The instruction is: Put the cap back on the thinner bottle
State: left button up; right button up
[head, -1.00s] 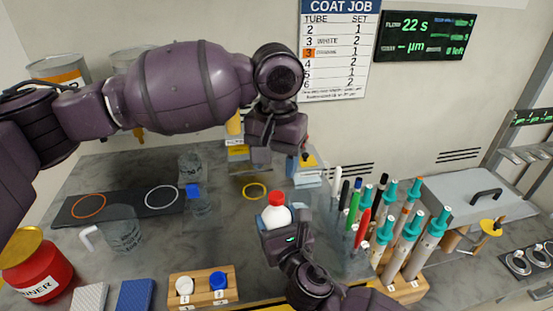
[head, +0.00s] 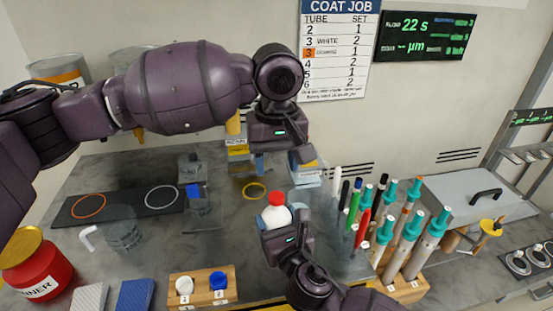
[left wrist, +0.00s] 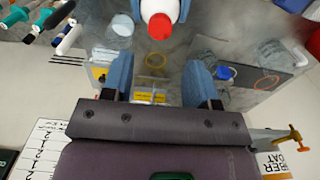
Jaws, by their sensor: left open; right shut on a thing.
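A white bottle (head: 275,216) with a red cap (head: 276,198) on its top stands upright in my right gripper (head: 286,229), which is shut on it. In the left wrist view the red cap (left wrist: 160,26) shows at the top, with the white bottle (left wrist: 160,7) behind it. My left gripper (head: 281,158) is higher up, toward the wall. Its blue fingers are spread with nothing held between them, and they are apart from the cap, as the left wrist view (left wrist: 158,80) shows. I cannot tell whether the cap is fully seated.
A rack of teal-topped rods (head: 409,240) and a cup of pens (head: 352,232) stand close right of the bottle. A wooden block (head: 202,287) holds a white and a blue cap. A red can (head: 37,265) and glass beakers are at left. A yellow ring (head: 254,191) lies behind the bottle.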

aim_at(276, 195)
pick_arm(q)
jog(key=shift+f, duration=4)
